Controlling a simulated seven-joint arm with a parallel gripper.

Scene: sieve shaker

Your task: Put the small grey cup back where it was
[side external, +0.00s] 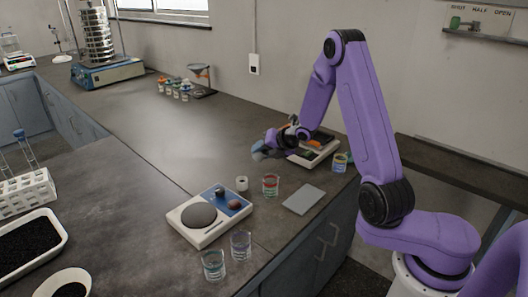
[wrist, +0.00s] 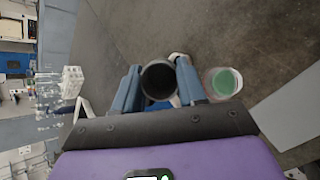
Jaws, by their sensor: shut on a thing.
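My gripper (side external: 263,150) is in the air above the bench, left of my arm's lower links in the side view. In the wrist view, the two blue fingers of my gripper (wrist: 158,74) are shut on a small grey cup (wrist: 158,80). The cup has a round grey rim and a dark inside, and its mouth faces the wrist camera. In the side view the cup is hard to tell from the fingers.
A balance (side external: 186,228) and two glasses (side external: 213,265) stand nearer the front. The bench left of my gripper is clear.

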